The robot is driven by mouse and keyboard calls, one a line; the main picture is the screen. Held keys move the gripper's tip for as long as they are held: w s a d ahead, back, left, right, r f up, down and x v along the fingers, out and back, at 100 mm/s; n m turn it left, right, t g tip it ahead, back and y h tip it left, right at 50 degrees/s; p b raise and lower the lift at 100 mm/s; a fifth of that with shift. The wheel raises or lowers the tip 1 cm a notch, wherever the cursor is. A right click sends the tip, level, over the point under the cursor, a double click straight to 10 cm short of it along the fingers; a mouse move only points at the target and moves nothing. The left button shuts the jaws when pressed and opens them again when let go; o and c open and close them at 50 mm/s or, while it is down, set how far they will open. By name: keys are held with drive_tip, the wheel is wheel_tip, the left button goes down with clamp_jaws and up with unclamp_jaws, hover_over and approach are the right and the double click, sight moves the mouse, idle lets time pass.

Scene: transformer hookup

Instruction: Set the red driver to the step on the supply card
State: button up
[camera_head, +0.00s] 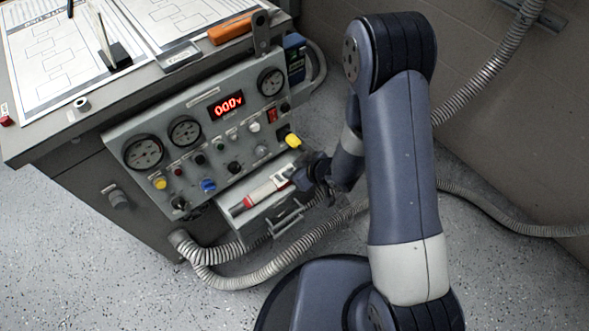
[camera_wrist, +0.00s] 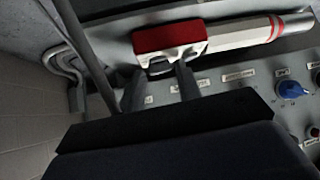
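The red and white driver (camera_head: 262,191) lies on a tray under the front of the grey supply panel, its red end to the left. It also shows across the top of the wrist view (camera_wrist: 232,36), with a red block at one end. My gripper (camera_head: 304,178) is at the right end of the driver. In the wrist view my gripper's two fingers (camera_wrist: 160,84) stand apart, just short of the driver, with nothing clearly held between them. Whether they touch it, I cannot tell. I cannot make out which paper is the supply card, or any step setting on the driver.
The panel (camera_head: 205,135) carries gauges, knobs and a red display (camera_head: 227,105) reading 000V. Printed sheets (camera_head: 50,62) and an orange tool (camera_head: 232,28) lie on the bench top. A ribbed conduit (camera_head: 255,275) runs below the tray. A yellow knob (camera_head: 293,140) sits close above my gripper.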

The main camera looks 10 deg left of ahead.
drive_tip(key=shift+c, duration=0.5)
drive_tip(key=c, duration=0.6)
drive_tip(key=shift+s+a+f+m+t+b, duration=0.15)
drive_tip(key=shift+m+b, duration=0.1)
drive_tip(key=shift+b, duration=0.3)
drive_tip(key=shift+w+f+m+t+b, duration=0.15)
drive_tip(key=shift+m+b, duration=0.1)
drive_tip(key=shift+b, duration=0.3)
clamp_jaws()
drive_tip(key=shift+s+r+m+t+h+b, duration=0.1)
drive_tip(key=shift+r+m+t+h+b, duration=0.1)
drive_tip(key=shift+m+h+b, duration=0.25)
drive_tip(key=shift+s+r+m+t+h+b, duration=0.15)
drive_tip(key=shift+m+t+b, duration=0.1)
drive_tip(key=shift+b, duration=0.4)
drive_tip(key=o, duration=0.7)
unclamp_jaws()
drive_tip(key=p+v, duration=0.3)
drive_tip(key=v, duration=0.7)
drive_tip(key=shift+s+d+r, duration=0.15)
drive_tip(key=shift+d+r, duration=0.05)
drive_tip(key=shift+r, duration=0.05)
